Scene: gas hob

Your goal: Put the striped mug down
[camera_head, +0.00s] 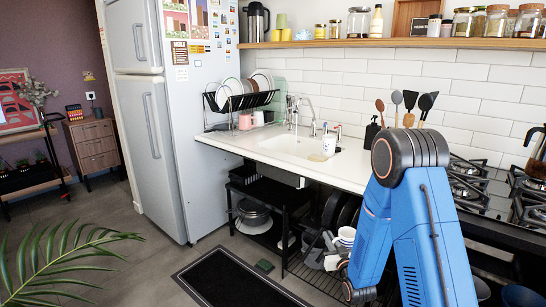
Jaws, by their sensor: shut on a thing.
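The striped mug (346,236) is small and pale, with faint bands, and shows low in front of the dark shelving under the counter. It is just left of my blue arm, which hides part of the view there. My gripper (329,246) is grey and shows small beside the mug, shut on it. The exact grip and the mug's underside are hard to make out. The mug is below the level of the white countertop (350,174).
A white cup (328,144) stands by the sink (295,147). A full dish rack (240,101) is at the counter's left end. The gas hob (480,190) is at right. Black shelving (270,222) with pots is under the counter. A dark mat (240,279) lies on the floor.

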